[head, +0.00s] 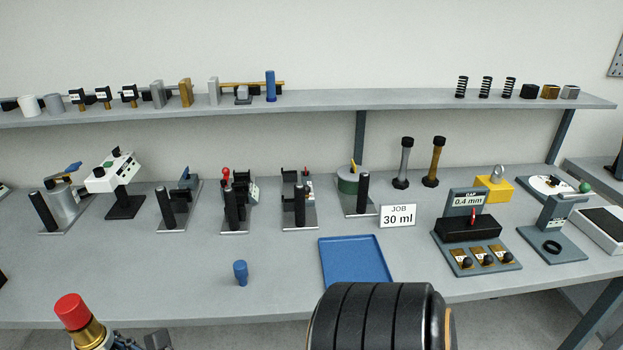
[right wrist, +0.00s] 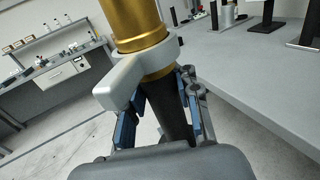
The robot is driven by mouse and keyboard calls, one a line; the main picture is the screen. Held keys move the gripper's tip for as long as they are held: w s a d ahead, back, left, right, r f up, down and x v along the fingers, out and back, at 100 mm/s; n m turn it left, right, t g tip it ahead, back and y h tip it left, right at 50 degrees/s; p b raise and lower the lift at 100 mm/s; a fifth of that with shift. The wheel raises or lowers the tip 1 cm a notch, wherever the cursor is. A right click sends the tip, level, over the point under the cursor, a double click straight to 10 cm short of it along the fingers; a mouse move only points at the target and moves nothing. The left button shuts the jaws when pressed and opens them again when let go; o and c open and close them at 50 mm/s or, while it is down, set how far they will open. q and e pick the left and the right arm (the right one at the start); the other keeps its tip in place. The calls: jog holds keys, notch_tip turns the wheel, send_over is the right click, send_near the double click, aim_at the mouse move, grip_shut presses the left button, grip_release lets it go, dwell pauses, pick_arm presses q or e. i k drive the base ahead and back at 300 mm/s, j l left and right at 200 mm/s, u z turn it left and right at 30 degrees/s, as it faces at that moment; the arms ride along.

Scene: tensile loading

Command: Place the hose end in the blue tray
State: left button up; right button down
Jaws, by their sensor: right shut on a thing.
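The blue tray (head: 355,262) lies flat on the bench near its front edge, and its visible surface is empty. In the right wrist view, my right gripper (right wrist: 160,108) is shut on the dark shaft of a brass piece (right wrist: 134,22) with a grey lever collar, which looks like the hose end. A red-capped brass piece (head: 83,320), which seems to be this same part, shows at the bottom left of the head view, before the bench and left of the tray. The gripper is mostly cut off there. My left gripper is not in view.
A small blue peg (head: 240,272) stands left of the tray. A job card (head: 397,216) stands behind it, and a gap gauge fixture (head: 470,230) is to its right. Several fixtures line the bench's back. A large dark ribbed shape blocks the view below the tray.

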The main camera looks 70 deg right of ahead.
aim_at(353, 263)
jog(key=i+z, duration=0.1)
jog(key=z, duration=0.35)
jog(key=l+z, duration=0.1)
jog(key=z, duration=0.3)
jog(key=i+z, duration=0.15)
jog(key=z, duration=0.3)
jog(key=i+z, duration=0.1)
jog(key=z, duration=0.3)
